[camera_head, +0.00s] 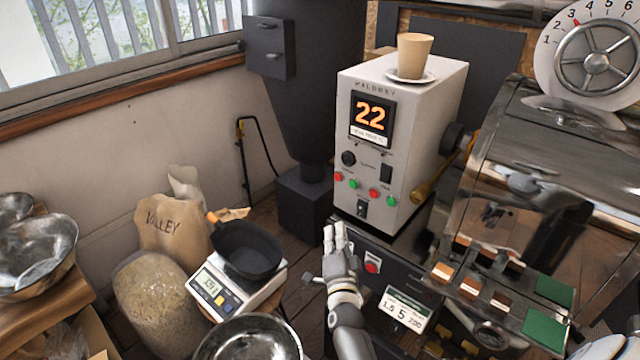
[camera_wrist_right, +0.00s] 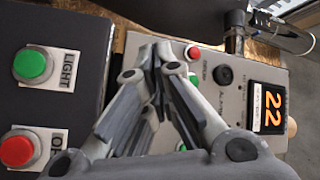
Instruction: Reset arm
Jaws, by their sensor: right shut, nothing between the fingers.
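My right gripper (camera_head: 335,238) is in the lower middle of the head view, in front of the grey control box. Its fingers point up and are closed together with nothing between them. In the right wrist view the gripper (camera_wrist_right: 155,55) is seen from behind, its fingers meeting in front of the control box (camera_wrist_right: 215,95). My left gripper is not in view.
The control box (camera_head: 402,150) shows 22 and carries a paper cup (camera_head: 414,55). A scale (camera_head: 235,292) holds a black pan (camera_head: 247,250). Metal bowls, a bean sack (camera_head: 150,300) and a shiny roaster (camera_head: 520,150) stand close around. Green and red buttons (camera_wrist_right: 30,66) show in the wrist view.

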